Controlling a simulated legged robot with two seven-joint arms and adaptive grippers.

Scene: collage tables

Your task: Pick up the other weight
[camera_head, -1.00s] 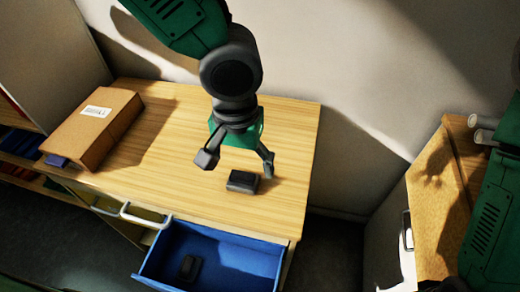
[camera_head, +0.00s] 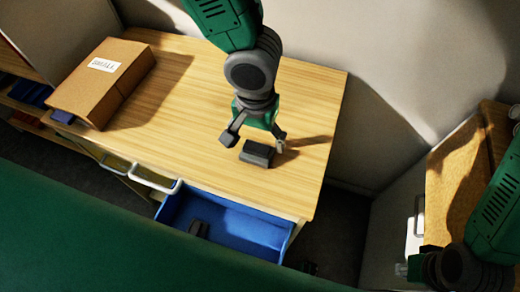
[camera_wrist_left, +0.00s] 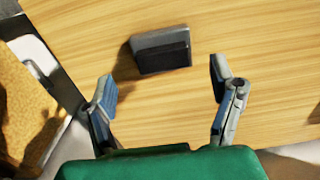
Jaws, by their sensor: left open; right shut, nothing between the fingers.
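A dark grey block-shaped weight (camera_head: 257,153) lies on the wooden tabletop near its right side. It also shows in the left wrist view (camera_wrist_left: 161,50), just beyond the fingertips. My left gripper (camera_head: 253,141) is open, with its fingers spread to either side of the weight in the head view. In the left wrist view the space between my left fingers (camera_wrist_left: 160,85) is empty. A second dark weight (camera_head: 199,229) lies in the open blue drawer (camera_head: 243,221). My right gripper (camera_head: 405,268) is shut and empty at the lower right, small and hard to make out.
A brown cardboard box (camera_head: 87,96) with a white label lies on the table's left part. The wooden tabletop (camera_head: 190,85) is clear between it and the weight. Another wooden surface (camera_head: 450,190) stands at the right. Green covers the lower left foreground.

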